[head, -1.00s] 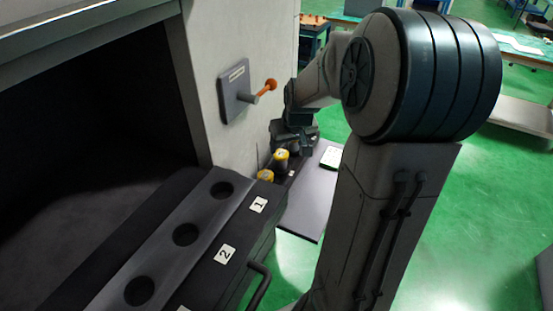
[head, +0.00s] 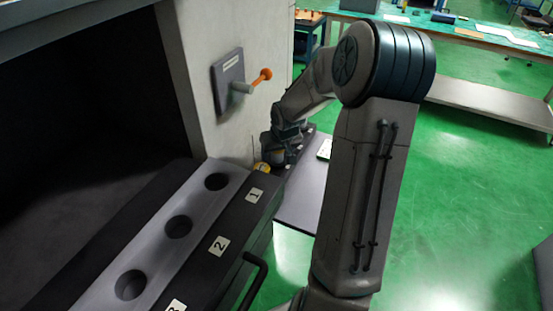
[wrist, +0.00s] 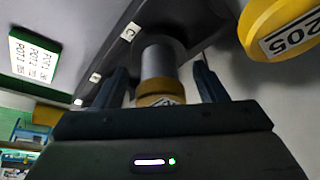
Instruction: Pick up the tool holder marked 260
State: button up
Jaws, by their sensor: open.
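In the wrist view a tool holder with a grey cylindrical body and a yellow collar (wrist: 157,87) is between the two fingers of my open gripper (wrist: 160,70). The label on its collar is mostly hidden by the gripper body, so I cannot read its number. A second holder (wrist: 283,28), with a yellow collar marked 205, is outside the fingers at the upper right. In the head view my gripper (head: 281,150) is low over the rack beside the machine. One yellow collar (head: 262,167) shows just below it. The other holder is hidden there.
A white card (wrist: 34,57) with printed POT lines lies beside the dark rack, which has small letter labels such as C (wrist: 130,32). The numbered block (head: 178,227) with round holes stands at left. An orange-knobbed lever (head: 265,74) sticks out from the machine wall.

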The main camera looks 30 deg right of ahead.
jog(key=shift+w+f, duration=0.1)
jog(key=shift+f, duration=0.05)
jog(key=c, duration=1.4)
jog(key=shift+o, duration=0.2)
